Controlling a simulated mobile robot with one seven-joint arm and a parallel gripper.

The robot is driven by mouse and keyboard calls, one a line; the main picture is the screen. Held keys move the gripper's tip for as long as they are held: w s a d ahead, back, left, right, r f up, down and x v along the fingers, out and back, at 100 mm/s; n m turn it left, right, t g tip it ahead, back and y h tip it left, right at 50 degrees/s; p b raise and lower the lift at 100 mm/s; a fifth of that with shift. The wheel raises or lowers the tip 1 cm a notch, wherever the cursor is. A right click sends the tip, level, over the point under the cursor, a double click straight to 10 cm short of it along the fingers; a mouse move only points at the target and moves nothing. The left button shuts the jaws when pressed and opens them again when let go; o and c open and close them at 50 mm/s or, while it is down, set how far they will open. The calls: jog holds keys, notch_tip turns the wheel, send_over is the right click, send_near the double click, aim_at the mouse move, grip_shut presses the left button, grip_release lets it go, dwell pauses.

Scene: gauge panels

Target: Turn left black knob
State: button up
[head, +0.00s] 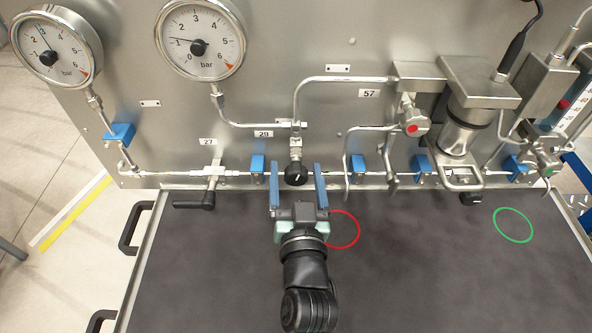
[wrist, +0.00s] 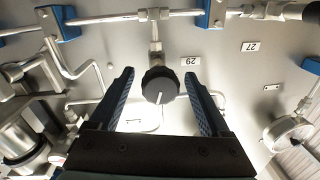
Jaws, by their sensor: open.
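The left black knob (head: 296,173) is round, with a white mark, on a valve stem below the label 29 on the steel panel. My gripper (head: 297,167) is open, its two blue fingers pointing at the panel. In the head view the knob shows between the fingers, with a gap on each side. In the wrist view the knob (wrist: 160,85) also shows between the fingertips (wrist: 158,75), touching neither. How deep it sits between them is hard to tell. Another black knob (head: 471,198) is further right, under a metal cylinder.
A black lever handle (head: 195,205) sits left of my gripper, below label 27. Blue pipe clamps (head: 257,165) and a hooked metal tube (head: 348,165) flank the knob. Two gauges (head: 199,41) are above left. The dark table (head: 230,270) is bare except for red and green rings.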

grip_shut()
jog(key=shift+m, duration=0.6)
grip_release()
dwell(0.4)
